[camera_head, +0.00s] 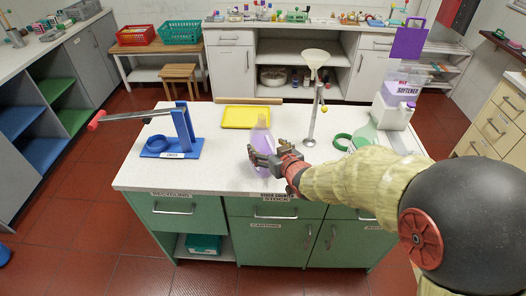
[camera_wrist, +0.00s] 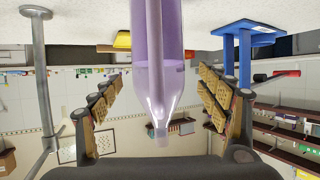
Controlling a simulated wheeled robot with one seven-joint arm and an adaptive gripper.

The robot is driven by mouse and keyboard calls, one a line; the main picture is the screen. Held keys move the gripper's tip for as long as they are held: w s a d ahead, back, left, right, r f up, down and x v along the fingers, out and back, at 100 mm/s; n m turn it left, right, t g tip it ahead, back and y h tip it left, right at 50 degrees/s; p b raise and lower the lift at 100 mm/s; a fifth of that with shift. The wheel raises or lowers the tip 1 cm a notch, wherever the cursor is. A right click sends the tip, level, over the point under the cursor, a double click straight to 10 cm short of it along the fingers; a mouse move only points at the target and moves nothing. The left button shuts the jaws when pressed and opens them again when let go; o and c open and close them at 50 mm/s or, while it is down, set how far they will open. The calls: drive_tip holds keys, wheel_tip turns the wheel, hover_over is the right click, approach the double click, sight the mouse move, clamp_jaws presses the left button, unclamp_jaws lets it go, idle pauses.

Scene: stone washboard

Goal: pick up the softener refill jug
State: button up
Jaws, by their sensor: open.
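A see-through lilac bottle (camera_head: 261,137) with purple liquid stands upright on the white counter (camera_head: 222,180). I cannot read a label on it. My gripper (camera_head: 258,157) is at its front, open, with fingers to either side. In the wrist view the bottle (camera_wrist: 157,60) appears upside down between the spread fingers (camera_wrist: 160,88), with gaps on both sides. A white jug-like container (camera_head: 391,113) stands at the counter's right end, by a sign (camera_head: 408,88) reading SOFTENER. I cannot tell for certain which one is the refill jug.
A blue stand with a lever (camera_head: 183,133) is at the left. A yellow tray (camera_head: 246,117) lies behind the bottle. The counter's front left is clear.

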drive_tip(key=b+x, duration=0.1)
drive_tip(key=x, duration=0.4)
drive_tip(key=shift+d+r, duration=0.1)
drive_tip(key=c, duration=1.9)
clamp_jaws()
drive_tip(key=shift+w+r, duration=0.15)
drive_tip(key=shift+r, duration=0.05)
